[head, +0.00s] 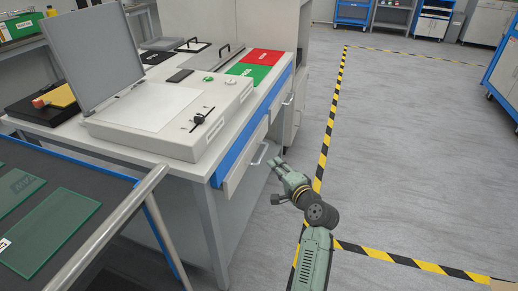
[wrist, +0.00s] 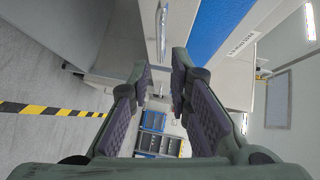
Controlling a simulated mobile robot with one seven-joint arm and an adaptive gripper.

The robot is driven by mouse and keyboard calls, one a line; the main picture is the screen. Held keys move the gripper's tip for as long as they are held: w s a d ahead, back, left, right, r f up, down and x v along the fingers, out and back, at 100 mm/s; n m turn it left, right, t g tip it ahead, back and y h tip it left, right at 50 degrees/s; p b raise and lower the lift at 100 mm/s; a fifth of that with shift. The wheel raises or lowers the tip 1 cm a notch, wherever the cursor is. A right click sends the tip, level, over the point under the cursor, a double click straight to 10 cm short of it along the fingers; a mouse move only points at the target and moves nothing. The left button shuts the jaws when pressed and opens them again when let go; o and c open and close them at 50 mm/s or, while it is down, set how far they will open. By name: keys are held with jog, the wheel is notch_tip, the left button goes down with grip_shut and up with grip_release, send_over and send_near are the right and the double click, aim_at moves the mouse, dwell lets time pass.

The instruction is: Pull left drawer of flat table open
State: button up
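The flat table (head: 211,180) has a blue edge strip and white drawer fronts below it. The nearer, left drawer (head: 238,172) looks shut, with a metal bar handle (head: 261,153). My gripper (head: 276,164) is just right of this handle and slightly below it, with the fingers pointing towards the drawer front. In the wrist view my gripper (wrist: 161,82) is open, with a clear gap between its dark pads and nothing held. A metal handle (wrist: 163,33) shows ahead of the fingertips, apart from them.
A second drawer handle (head: 288,99) is farther along the table. A light box with a raised lid (head: 170,112) stands on top. A dark cart (head: 95,231) with glass plates and a metal rail is at front left. Grey floor with striped tape (head: 327,130) is clear to the right.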

aim_at(263, 154)
jog(key=p+x, duration=0.1)
jog(key=x, duration=0.9)
jog(key=shift+a, duration=0.1)
grip_shut()
dwell(0.4)
